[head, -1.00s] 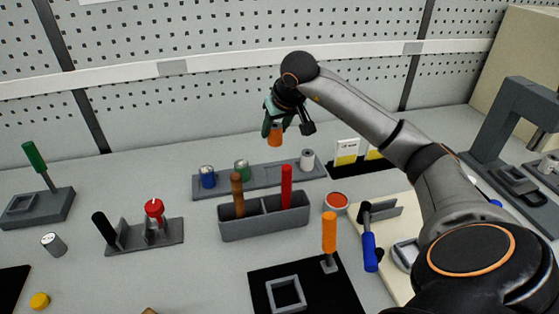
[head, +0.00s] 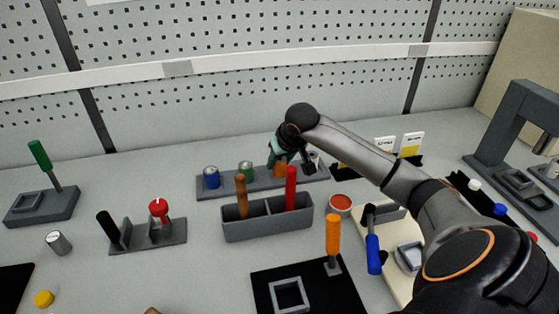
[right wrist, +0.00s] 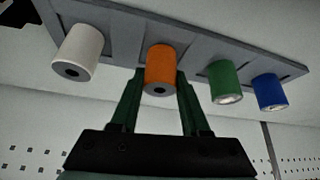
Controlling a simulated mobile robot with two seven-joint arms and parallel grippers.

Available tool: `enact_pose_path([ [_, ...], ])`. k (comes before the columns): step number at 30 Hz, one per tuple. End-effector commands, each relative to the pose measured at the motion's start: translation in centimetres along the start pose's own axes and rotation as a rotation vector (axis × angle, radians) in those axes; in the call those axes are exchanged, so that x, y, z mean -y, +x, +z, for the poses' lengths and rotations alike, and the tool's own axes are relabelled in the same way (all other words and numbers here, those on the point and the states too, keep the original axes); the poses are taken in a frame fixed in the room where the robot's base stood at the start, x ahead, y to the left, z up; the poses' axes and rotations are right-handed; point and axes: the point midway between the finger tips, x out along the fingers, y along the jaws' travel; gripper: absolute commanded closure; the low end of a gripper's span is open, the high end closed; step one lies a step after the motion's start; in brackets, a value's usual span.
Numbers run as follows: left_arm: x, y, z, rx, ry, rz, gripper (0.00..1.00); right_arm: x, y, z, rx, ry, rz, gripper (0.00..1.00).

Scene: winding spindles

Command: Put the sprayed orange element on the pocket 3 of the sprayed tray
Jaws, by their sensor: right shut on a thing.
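The orange element (head: 280,170) is a small cylinder. It is at the grey tray (head: 226,187) by the back wall, between the green element (head: 246,171) and the white element (head: 312,162); the blue element (head: 211,177) is at the left end. My right gripper (head: 281,158) is shut on the orange element from above. In the right wrist view the orange element (right wrist: 161,68) is between the two green fingers, against the tray (right wrist: 200,47). I cannot tell whether it is fully seated. My left gripper is out of view.
A grey two-slot box (head: 268,226) with a brown and a red handle stands in front of the tray. A red-topped round tin (head: 340,204) is to its right. A black mat (head: 330,300) with an orange-handled tool is nearer. Open table lies left of the tray.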

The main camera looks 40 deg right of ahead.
Motion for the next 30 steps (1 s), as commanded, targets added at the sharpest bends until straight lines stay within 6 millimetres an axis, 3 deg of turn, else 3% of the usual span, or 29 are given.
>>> enact_pose_path([
  [3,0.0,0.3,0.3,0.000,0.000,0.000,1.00,0.0,0.4,0.2,-0.001,-0.001,0.000,1.00],
  [4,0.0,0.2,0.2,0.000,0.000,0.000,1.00,0.0,0.3,0.1,-0.001,0.000,-0.001,0.52],
  [11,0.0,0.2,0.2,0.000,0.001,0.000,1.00,0.0,0.2,0.1,0.000,0.000,-0.001,0.26],
  [23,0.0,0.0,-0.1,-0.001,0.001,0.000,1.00,0.0,-0.6,-0.1,-0.002,-0.001,0.001,0.24],
  [30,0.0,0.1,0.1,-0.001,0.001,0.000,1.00,-0.1,-5.4,-0.2,-0.006,-0.003,0.002,0.24],
])
